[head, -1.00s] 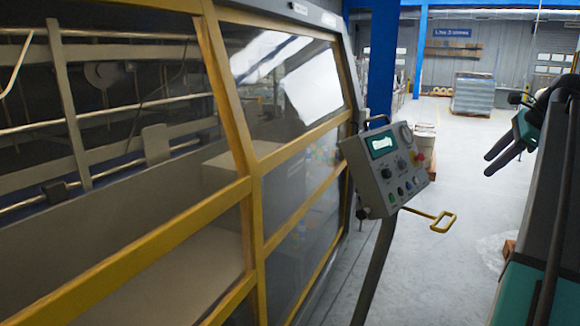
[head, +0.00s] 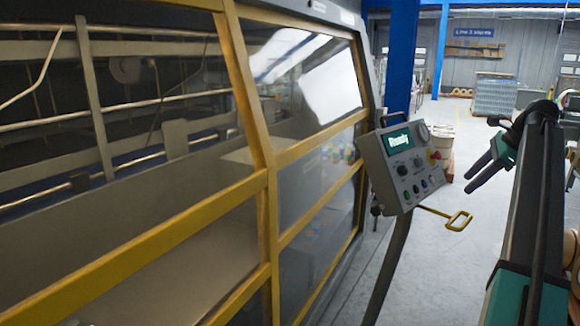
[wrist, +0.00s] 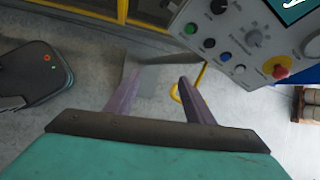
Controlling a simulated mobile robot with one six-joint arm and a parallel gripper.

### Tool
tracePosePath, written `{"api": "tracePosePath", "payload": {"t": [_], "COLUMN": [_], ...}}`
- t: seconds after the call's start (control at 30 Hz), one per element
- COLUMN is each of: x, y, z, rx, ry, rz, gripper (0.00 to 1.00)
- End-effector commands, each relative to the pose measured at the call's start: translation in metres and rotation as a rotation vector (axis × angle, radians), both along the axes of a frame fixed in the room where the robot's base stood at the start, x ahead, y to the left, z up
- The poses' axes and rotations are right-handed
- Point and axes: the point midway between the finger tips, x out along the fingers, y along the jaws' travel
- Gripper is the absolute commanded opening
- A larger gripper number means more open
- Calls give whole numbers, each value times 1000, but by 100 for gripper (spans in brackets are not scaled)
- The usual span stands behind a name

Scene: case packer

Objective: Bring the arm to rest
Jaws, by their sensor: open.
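My gripper (head: 467,185) is at the right of the head view, at the end of my dark and teal arm. Its two dark fingers are apart, with nothing between them, and point left and down. It hangs in free air to the right of the control panel (head: 403,190). In the wrist view the open fingers (wrist: 160,80) show over the grey floor, and the panel (wrist: 235,40) is at the upper right. A gap shows between gripper and panel in the head view.
The case packer's yellow-framed guard (head: 270,205) fills the left side. A yellow handle (head: 458,220) sticks out below the panel, near my gripper. Grey floor (head: 430,275) lies open beyond. A wrapped pallet stack (head: 494,97) stands far back.

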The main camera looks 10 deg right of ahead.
Motion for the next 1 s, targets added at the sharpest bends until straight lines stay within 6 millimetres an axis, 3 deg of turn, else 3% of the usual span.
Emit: {"api": "tracePosePath", "payload": {"t": [0.2,0.5,0.77,1.0], "x": [42,76,87,83], "y": [47,121,186,248], "z": [-84,-200,-295,-380], "rx": [64,136,175,194], "ry": [62,165,252,327], "rz": [79,174,243,320], "gripper": [48,48,48,48]}}
